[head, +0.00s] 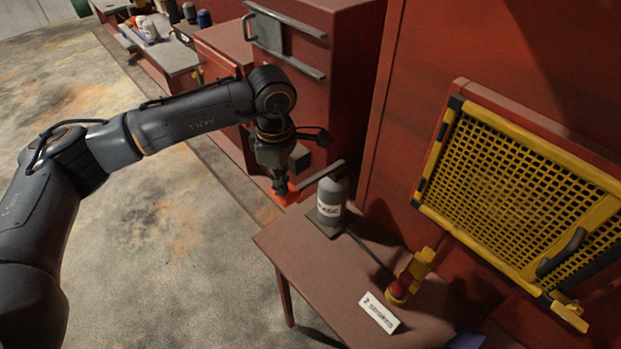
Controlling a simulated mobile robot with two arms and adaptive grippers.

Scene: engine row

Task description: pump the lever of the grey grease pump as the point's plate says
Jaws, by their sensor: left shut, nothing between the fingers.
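The grey grease pump (332,203) stands upright on a brown table. Its label reads roughly "ABC", partly unclear. A dark hose runs from the pump to a yellow and red fitting (401,287). A white plate (380,312) on the table begins with "2"; the rest is too small to read surely. My left gripper (284,192) is shut and empty, just left of the pump by the lever's outer end. An orange-red part shows at its fingertips; I cannot tell whether they touch the lever. My right gripper is not in view.
The table (290,247) has bare room at its front left. A yellow mesh guard (522,190) with a dark handle rises at the right. A red cabinet (345,75) with grey rails stands behind. A bench with bottles (150,30) is far left.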

